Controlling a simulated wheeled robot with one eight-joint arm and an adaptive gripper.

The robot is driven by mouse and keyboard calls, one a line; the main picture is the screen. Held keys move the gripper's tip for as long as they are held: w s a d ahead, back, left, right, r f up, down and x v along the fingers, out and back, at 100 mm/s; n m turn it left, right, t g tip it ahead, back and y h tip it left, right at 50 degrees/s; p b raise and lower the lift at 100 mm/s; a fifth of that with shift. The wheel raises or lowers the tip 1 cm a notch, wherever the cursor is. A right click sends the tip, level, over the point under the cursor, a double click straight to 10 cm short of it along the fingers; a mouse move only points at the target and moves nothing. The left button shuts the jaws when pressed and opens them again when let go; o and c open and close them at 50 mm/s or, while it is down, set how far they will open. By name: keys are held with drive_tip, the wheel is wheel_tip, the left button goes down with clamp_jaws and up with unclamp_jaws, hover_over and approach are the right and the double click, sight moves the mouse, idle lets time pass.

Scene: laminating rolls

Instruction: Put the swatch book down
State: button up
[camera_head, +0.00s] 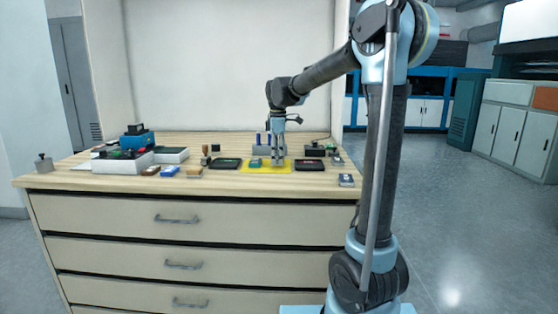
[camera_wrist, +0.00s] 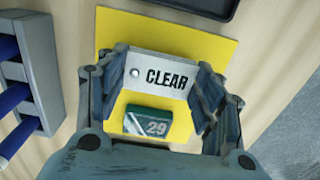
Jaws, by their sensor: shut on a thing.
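The swatch book, a light grey piece marked CLEAR with a round rivet at one end, shows in the wrist view (camera_wrist: 165,76). My gripper (camera_wrist: 164,84) is shut on it, one finger at each end. In the head view my gripper (camera_head: 278,163) points down, low over the yellow mat (camera_head: 284,171). The mat also shows in the wrist view (camera_wrist: 215,50). I cannot tell whether the swatch book touches the mat. A small green box marked 29 (camera_wrist: 148,122) lies on the mat beside it; it also shows in the head view (camera_head: 256,162).
A grey rack with blue rolls (camera_wrist: 35,85) stands close behind. The front strip is mostly clear.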

drive_tip(key=shift+f, duration=0.55)
drive_tip(key=o, duration=1)
wheel_tip(320, 180, up, 12)
drive_tip(key=shift+r, duration=0.1)
